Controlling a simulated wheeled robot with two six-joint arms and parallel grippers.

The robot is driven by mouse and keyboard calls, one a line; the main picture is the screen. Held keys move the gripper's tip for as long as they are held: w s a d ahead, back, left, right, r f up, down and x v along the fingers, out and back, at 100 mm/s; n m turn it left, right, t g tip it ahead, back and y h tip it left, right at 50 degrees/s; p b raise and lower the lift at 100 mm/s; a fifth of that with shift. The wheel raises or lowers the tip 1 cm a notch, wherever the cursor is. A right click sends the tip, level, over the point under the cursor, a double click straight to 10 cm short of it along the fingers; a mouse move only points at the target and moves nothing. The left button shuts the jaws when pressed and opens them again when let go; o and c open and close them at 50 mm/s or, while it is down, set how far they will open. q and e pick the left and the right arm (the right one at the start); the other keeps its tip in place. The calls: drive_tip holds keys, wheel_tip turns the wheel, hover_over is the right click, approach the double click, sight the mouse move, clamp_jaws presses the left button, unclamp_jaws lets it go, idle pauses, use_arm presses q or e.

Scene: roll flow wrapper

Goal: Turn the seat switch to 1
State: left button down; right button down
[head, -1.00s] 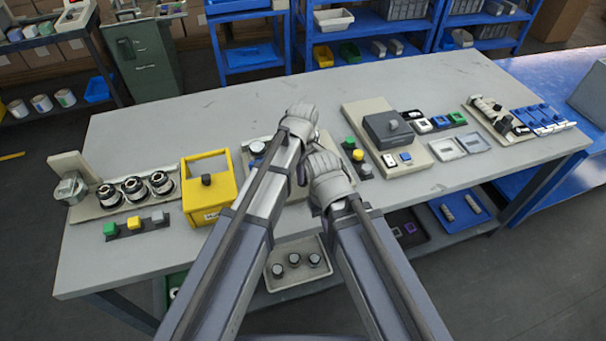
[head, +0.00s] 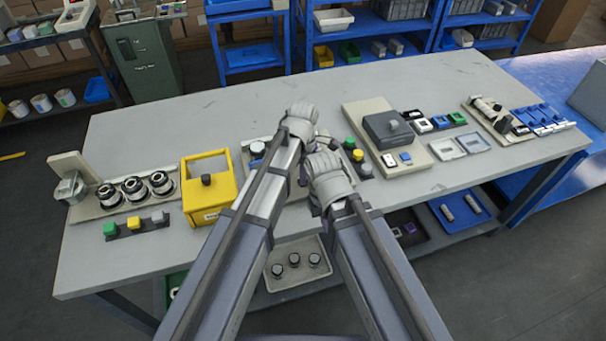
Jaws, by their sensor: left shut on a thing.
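A pale base plate (head: 253,170) with round knobs lies in the middle of the table, mostly covered by my arms. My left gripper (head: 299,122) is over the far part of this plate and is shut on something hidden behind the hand. My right gripper (head: 326,172) is just nearer and to the right, close beside the left one. Its fingers are hidden, so I cannot tell if it is open. I cannot make out the seat switch or its position.
A yellow box (head: 207,203) with a black knob stands left of my arms. Green, yellow and grey buttons (head: 358,156) are close on the right, then a dark grey box (head: 388,131) on a plate. The table's far middle (head: 250,110) is clear.

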idle(0.4)
use_arm(q)
drive_tip(key=c, duration=0.9)
unclamp_jaws()
drive_tip(key=shift+o, duration=0.2)
drive_tip(key=shift+r, duration=0.15)
wheel_tip(320, 180, up, 8)
drive_tip(key=p, duration=0.8)
drive_tip(key=shift+f, duration=0.2)
